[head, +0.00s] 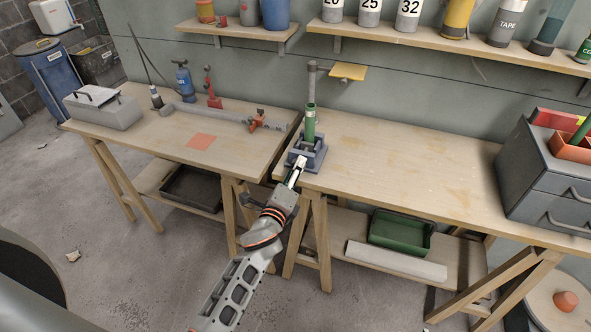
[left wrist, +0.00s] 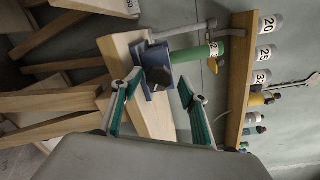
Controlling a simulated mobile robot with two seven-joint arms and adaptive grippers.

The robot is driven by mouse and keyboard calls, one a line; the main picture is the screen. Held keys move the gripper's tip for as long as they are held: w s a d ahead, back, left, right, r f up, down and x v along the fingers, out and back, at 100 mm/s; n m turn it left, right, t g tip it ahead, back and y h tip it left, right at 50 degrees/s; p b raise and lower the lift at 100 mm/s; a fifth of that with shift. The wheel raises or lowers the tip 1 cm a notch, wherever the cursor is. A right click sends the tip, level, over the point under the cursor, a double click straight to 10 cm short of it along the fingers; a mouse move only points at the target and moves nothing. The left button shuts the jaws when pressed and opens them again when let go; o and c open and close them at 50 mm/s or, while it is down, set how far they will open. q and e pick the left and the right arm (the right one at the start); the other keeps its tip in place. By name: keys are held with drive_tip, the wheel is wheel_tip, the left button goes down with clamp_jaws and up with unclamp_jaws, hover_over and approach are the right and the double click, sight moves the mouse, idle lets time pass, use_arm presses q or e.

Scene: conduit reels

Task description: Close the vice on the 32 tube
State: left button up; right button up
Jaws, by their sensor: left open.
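The blue-grey vice (head: 317,152) stands at the left end of the right-hand workbench. A green tube (head: 310,122) stands upright in it; the gap between the jaws and the tube is too small to judge. My left gripper (head: 297,172) is at the near side of the vice and hides part of it. In the left wrist view the vice (left wrist: 155,58) shows a dark round knob (left wrist: 159,76) between my two open, green-padded fingers, which hold nothing. The green tube (left wrist: 192,54) extends to the right there, with a pale label I cannot read fully. My right gripper is not in view.
A shelf (head: 430,36) above carries cans marked 25 and 32. A grey post with a yellow plate (head: 348,71) rises behind the tube. The left bench (head: 150,130) holds a clamp bar and bottles. A grey tool chest (head: 540,175) stands right; the bench between is clear.

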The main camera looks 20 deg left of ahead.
use_arm(q)
drive_tip(key=s, duration=0.7)
drive_tip(key=shift+r, duration=0.2)
drive_tip(key=s+f+n+g+h, duration=0.1)
drive_tip(key=s+f+n+g, duration=0.2)
drive_tip(key=s+f+n, duration=0.5)
drive_tip(key=s+f+n+g+h, duration=0.1)
drive_tip(key=s+f+n+g, duration=0.2)
drive_tip(key=s+f+n, duration=0.6)
drive_tip(key=s+n, duration=0.1)
drive_tip(key=s, duration=0.5)
drive_tip(key=shift+s+a+f+n+g+h, duration=0.15)
drive_tip(key=shift+f+n+g+h, duration=0.15)
drive_tip(key=shift+h, duration=0.1)
